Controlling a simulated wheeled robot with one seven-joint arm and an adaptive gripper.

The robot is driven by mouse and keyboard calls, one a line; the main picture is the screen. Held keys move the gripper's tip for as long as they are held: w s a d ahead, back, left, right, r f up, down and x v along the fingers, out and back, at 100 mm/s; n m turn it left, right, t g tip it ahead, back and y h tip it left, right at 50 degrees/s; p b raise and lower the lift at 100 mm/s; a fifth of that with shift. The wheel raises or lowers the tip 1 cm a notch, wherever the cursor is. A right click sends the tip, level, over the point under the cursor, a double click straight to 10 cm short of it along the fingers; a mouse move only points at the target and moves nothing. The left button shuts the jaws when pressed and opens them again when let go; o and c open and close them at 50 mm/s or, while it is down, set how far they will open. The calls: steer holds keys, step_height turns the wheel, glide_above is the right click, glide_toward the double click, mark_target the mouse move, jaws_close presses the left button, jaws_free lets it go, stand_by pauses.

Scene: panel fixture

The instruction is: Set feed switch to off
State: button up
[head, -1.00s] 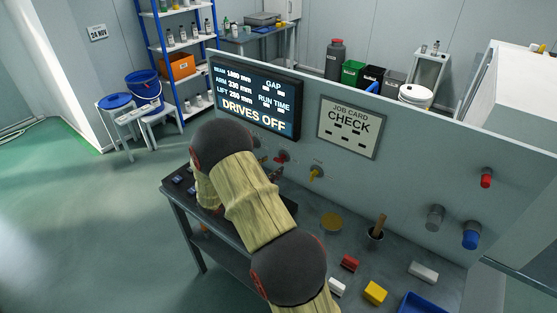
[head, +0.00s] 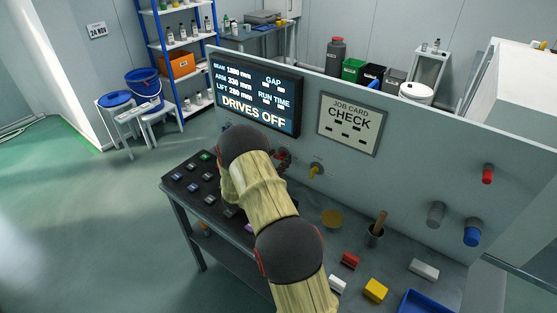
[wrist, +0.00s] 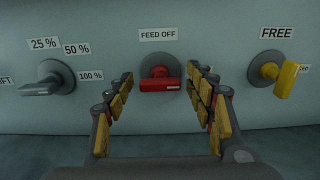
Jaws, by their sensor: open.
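The feed switch is a red handle (wrist: 160,85) on a round dark base, under a "FEED OFF" label (wrist: 158,34) in the wrist view. The handle lies across the lower part of its base; its exact turn is hard to tell. My gripper (wrist: 160,98) is open, with one finger on each side of the red handle and visible gaps on both sides. In the head view the red switch (head: 284,155) shows just beyond my arm, which hides most of my gripper.
A grey switch (wrist: 48,78) with percent labels is on the left and a yellow switch (wrist: 286,78) marked "FREE" on the right. A display (head: 256,95) reads "DRIVES OFF".

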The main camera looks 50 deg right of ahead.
steer(key=shift+d, duration=0.1)
steer(key=shift+c, duration=1.1)
steer(key=c, duration=1)
steer(key=shift+r+n+p, duration=0.1)
steer(key=shift+n+p, duration=0.2)
steer(key=shift+p, duration=0.05)
steer(key=n+p, duration=0.2)
steer(key=n, duration=0.1)
steer(key=shift+r, duration=0.1)
steer(key=n+p, duration=0.3)
steer(key=n, duration=0.2)
steer(key=shift+p, duration=0.3)
steer(key=n+p, duration=0.2)
steer(key=n, duration=0.2)
steer(key=shift+n, duration=0.4)
steer(key=shift+n+p, duration=0.95)
steer(key=shift+n, duration=1.25)
